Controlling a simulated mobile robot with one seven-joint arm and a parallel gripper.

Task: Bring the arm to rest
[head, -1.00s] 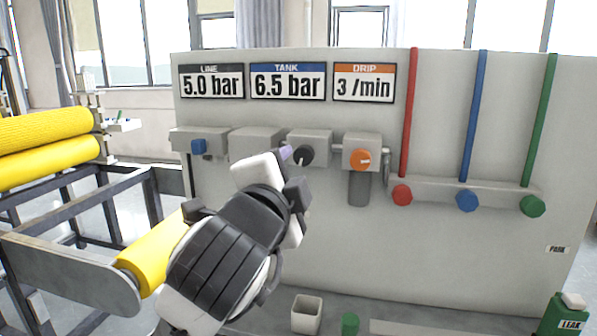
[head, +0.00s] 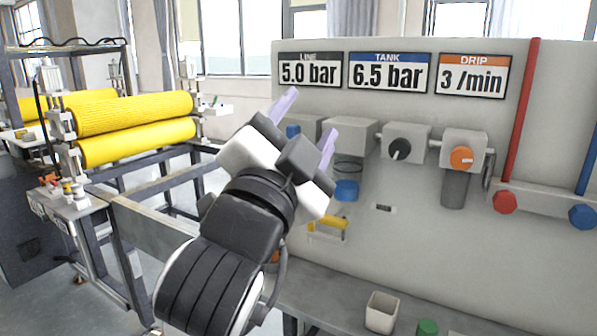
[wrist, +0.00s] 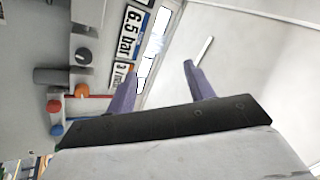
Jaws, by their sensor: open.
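My gripper (head: 306,118) is raised in front of the left part of the grey panel (head: 400,240) in the head view. Its two purple fingers point up and stand well apart, with nothing between them. In the wrist view my gripper (wrist: 157,80) is also open and empty, and the fingers touch nothing that I can see. My arm reaches up from the bottom of the head view and hides part of the bench and the panel's lower left.
The panel carries a black knob (head: 399,149), an orange knob (head: 461,158), a red knob (head: 504,202) and a blue knob (head: 582,217). A white cup (head: 381,312) stands on the bench below. Yellow rollers (head: 135,142) on a frame stand at left.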

